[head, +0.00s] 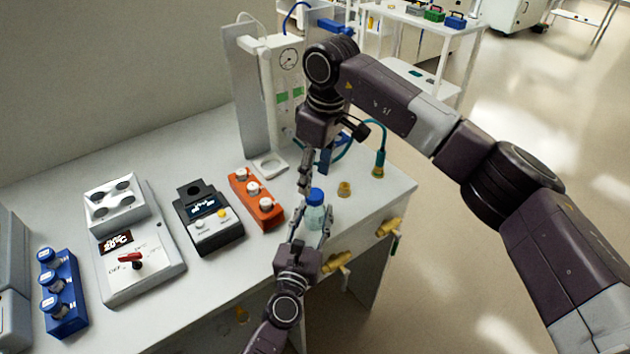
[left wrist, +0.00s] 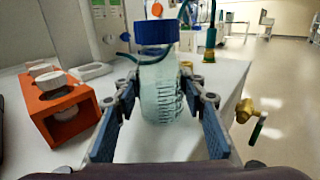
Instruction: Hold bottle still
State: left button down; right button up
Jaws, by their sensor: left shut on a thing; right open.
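The bottle (head: 315,212) is clear with pale greenish contents and a blue cap (head: 315,195). It stands upright near the right end of the bench, and it fills the middle of the left wrist view (left wrist: 162,95). My left gripper (head: 313,226) is shut on the bottle's body from the front, a finger on each side. My right gripper (head: 314,172) hangs open and empty just above and behind the cap, fingers pointing down. In the left wrist view the cap is fully seen, with a dark teal cord (left wrist: 140,60) across the picture near it.
An orange rack (head: 256,199) with white-capped vials stands left of the bottle, and a black device (head: 208,220) beyond it. A brass fitting (head: 344,189) sits right of the bottle. Brass valves (head: 388,228) stick out at the bench's front edge. A stand with a gauge (head: 288,60) rises behind.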

jog(key=shift+c, duration=0.4)
jog(key=n, duration=0.6)
jog(key=shift+r, duration=0.1)
jog(key=n, duration=0.7)
jog(key=shift+r, duration=0.15)
jog(key=n, duration=0.7)
jog(key=shift+r+h, duration=0.2)
jog(key=shift+h, duration=0.1)
jog(key=n, duration=0.6)
jog(key=shift+r+n+g, duration=0.15)
jog(key=shift+n+g, duration=0.15)
jog(key=shift+n, duration=0.1)
jog(key=n, duration=0.7)
jog(key=shift+r, duration=0.2)
jog(key=n, duration=0.6)
jog(key=shift+a+r+n, duration=0.1)
jog(key=shift+r+n, duration=0.1)
jog(key=shift+n, duration=0.2)
jog(key=n, duration=0.6)
jog(key=shift+r+n, duration=0.25)
jog(key=shift+n, duration=0.05)
jog(key=n, duration=0.7)
jog(key=shift+r+h, duration=0.2)
jog(key=shift+h, duration=0.1)
